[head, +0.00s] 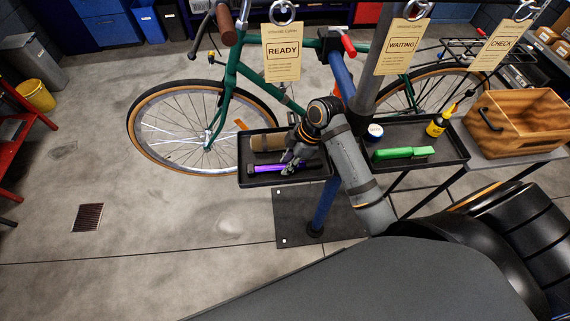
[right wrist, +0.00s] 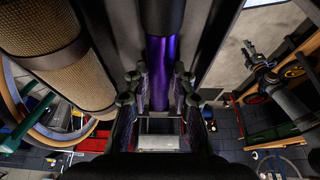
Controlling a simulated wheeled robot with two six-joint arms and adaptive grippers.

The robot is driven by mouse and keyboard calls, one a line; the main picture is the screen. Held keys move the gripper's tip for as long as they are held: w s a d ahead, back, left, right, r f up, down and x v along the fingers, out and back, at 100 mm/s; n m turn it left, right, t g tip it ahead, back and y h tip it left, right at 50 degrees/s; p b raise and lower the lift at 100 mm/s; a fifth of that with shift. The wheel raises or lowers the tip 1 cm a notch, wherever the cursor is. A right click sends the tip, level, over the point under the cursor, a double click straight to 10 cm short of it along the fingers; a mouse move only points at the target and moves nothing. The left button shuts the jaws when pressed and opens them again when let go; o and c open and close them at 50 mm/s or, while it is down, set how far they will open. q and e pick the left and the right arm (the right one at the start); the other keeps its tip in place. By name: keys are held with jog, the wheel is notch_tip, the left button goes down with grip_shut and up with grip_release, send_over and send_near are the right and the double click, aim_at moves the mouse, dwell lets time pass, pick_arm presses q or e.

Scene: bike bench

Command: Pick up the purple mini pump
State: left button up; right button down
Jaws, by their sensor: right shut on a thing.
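The purple mini pump (head: 268,169) lies in the left black tray (head: 262,184) in the head view, with its dark end to the left. My right gripper (head: 288,168) is at the pump from above and is shut on it. In the right wrist view the purple pump (right wrist: 161,70) runs between the two fingers of the right gripper (right wrist: 160,90). I cannot tell whether the pump is lifted off the tray floor. My left gripper is not in view.
A tan roll (head: 268,142) lies behind the pump in the same tray and shows close by in the right wrist view (right wrist: 45,40). The right tray (head: 447,157) holds a green brush (head: 402,153), a yellow bottle (head: 437,124) and a small tub (head: 375,131). A wooden crate (head: 515,137) stands at right.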

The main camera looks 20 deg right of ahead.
notch_tip(320, 180, up, 5)
jog(key=shift+w+r, duration=0.1)
jog(key=shift+r, duration=0.1)
notch_tip(320, 180, up, 4)
jog(key=shift+f+p, duration=0.1)
jog(key=shift+p, duration=1)
jog(key=shift+r+p, duration=0.4)
jog(key=shift+r, duration=0.05)
